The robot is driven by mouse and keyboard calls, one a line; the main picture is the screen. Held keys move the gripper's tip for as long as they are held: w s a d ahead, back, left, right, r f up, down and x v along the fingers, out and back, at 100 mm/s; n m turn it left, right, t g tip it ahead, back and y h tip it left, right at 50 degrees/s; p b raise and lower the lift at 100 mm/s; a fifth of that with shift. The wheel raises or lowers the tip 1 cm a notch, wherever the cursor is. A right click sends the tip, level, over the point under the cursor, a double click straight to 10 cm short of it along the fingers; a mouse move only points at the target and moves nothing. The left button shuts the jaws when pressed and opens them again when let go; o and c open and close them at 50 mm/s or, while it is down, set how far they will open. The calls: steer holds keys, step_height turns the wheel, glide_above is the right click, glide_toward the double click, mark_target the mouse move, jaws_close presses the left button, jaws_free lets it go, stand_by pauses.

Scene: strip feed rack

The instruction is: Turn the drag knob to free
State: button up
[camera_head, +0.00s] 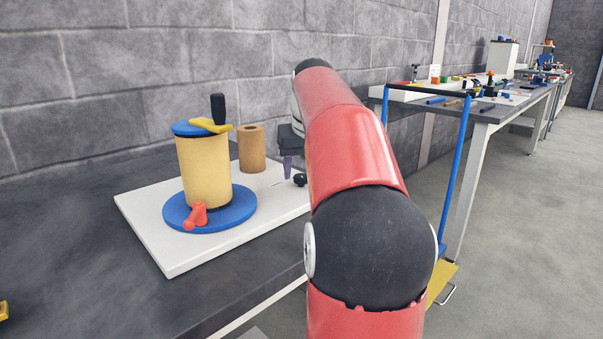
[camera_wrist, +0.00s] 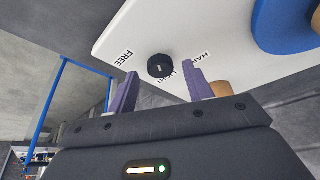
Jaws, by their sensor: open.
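The drag knob (camera_wrist: 161,66) is a small round black knob on a white board (camera_wrist: 120,30), with a short pale mark on its face. The labels FREE (camera_wrist: 124,58), LIGHT (camera_wrist: 188,72) and HARD (camera_wrist: 203,59) stand around it; LIGHT is partly covered by a finger. I cannot tell which label the mark points to. In the head view the knob (camera_head: 300,180) sits near the board's right end. My gripper (camera_wrist: 159,70) is open, its two purple fingers on either side of the knob in the wrist view. It appears close to the knob; contact is not clear.
A yellow drum (camera_head: 203,170) with a crank stands on a blue disc (camera_head: 243,209) with a red piece, on the board's left half. A brown roll (camera_head: 251,148) stands behind. A blue-framed cart (camera_head: 456,165) and another bench are at the right.

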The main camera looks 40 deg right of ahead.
steer(key=shift+w+d+f, duration=0.1)
steer(key=shift+w+f, duration=0.1)
steer(key=shift+f, duration=0.25)
steer(key=shift+c, duration=0.4)
steer(key=c, duration=0.9)
